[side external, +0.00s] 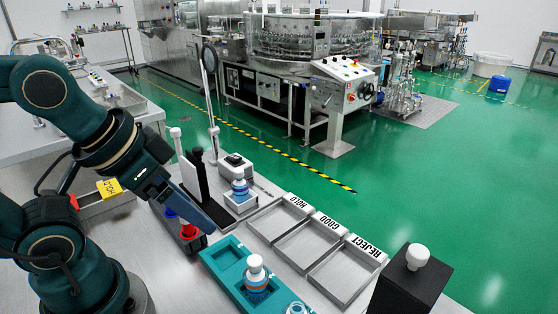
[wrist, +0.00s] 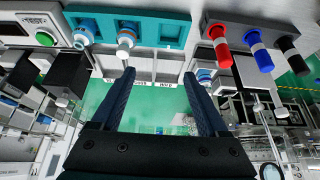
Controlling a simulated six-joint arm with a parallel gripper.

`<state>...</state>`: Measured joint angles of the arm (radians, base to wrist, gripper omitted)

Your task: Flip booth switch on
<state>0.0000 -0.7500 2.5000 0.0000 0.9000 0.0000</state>
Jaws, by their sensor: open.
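No switch labelled for the booth can be made out. A black and white upright panel (side external: 197,180) stands at the middle of the bench in the side view. Behind it is a small white box with a dark top (side external: 236,163), possibly the switch. A vial with a blue band (side external: 240,188) sits on a white stand beside the panel. My gripper (side external: 225,222) is low over the bench, in front of the panel and close to the teal tray (side external: 210,259). In the wrist view my gripper (wrist: 159,75) has its fingers wide apart with nothing between them.
Trays marked HOLD (side external: 268,217), GOOD (side external: 302,243) and REJECT (side external: 350,272) lie to the right. A black box with a white knob (side external: 398,284) stands at the front right. Red, blue and black capped items (wrist: 222,52) stand in a grey rack near the gripper.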

